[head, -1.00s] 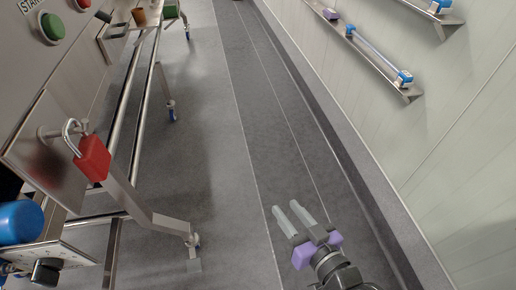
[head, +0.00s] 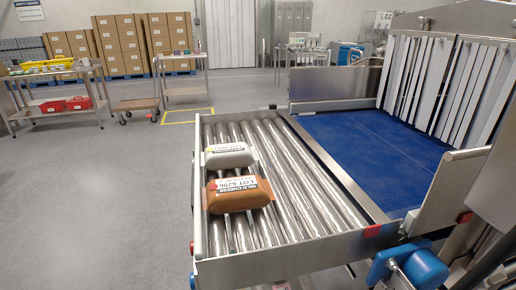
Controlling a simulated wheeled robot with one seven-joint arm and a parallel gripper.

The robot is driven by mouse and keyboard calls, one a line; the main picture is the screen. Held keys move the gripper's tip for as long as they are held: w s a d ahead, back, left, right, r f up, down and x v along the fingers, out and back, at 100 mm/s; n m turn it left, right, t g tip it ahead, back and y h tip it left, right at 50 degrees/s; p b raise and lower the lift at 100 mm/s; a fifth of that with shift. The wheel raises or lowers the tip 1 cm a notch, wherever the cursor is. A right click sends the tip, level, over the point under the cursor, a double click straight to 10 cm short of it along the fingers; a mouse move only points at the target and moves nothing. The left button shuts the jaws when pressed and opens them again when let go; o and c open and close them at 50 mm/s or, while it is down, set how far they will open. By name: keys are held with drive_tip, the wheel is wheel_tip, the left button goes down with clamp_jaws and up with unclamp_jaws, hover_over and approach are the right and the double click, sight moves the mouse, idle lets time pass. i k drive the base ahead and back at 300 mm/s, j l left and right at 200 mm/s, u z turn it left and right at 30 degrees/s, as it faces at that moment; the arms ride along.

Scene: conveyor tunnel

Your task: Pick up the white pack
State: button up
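The white pack (head: 229,156) lies on the steel roller table (head: 300,190), near its left side. It is a pale, rounded pack with a printed label on it. An orange-brown pack (head: 238,194) with a white label lies just in front of it, very close; I cannot tell whether they touch. My gripper is not in view in the head view now.
A blue conveyor belt (head: 372,150) adjoins the rollers at the right, with hanging strip curtains (head: 440,75) beyond. Raised steel edges frame the roller table. Open grey floor (head: 100,200) lies to the left. Steel carts (head: 60,95) and stacked cartons (head: 120,42) stand farther back.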

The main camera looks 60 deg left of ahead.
sight(234, 156)
drive_tip(key=u, duration=0.4)
drive_tip(key=j+u, duration=0.15)
drive_tip(key=u, duration=0.2)
drive_tip(key=k+j+u, duration=0.1)
drive_tip(key=u, duration=0.3)
drive_tip(key=j+u, duration=0.1)
drive_tip(key=u, duration=0.3)
